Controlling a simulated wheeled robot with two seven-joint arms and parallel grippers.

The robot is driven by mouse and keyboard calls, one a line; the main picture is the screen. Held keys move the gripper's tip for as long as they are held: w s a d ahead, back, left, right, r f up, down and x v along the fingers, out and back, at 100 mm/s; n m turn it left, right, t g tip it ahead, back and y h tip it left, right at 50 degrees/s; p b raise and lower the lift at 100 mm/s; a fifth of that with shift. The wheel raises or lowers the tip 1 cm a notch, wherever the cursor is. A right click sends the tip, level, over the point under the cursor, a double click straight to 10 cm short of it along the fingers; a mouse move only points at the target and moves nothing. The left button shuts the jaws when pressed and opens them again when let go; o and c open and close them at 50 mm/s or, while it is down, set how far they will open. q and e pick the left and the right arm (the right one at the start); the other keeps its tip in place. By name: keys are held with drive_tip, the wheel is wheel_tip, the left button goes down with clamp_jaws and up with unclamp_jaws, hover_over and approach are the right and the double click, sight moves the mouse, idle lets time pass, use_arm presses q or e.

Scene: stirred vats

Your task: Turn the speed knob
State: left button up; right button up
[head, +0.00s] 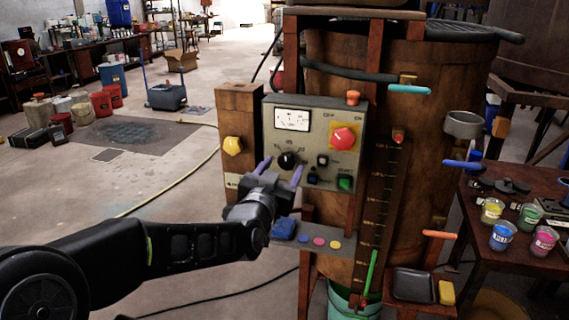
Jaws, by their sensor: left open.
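The speed knob (288,160) is a black round dial with scale marks on the grey control panel (318,120), in the head view. My left gripper (281,172) is open, its two purple fingers pointing up toward the panel. One finger is at the knob's lower left and the other at its lower right. Whether either finger touches the knob, I cannot tell. My right gripper does not show.
A red button (344,137) on a yellow plate, a green button (345,183) and a meter (292,119) share the panel. A yellow knob (233,145) is on the post at left. A shelf (290,258) juts out below. A table (490,225) with paint cups stands right.

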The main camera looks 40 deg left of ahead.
sight(286, 161)
use_arm(q)
drive_tip(key=shift+x, duration=1.15)
clamp_jaws()
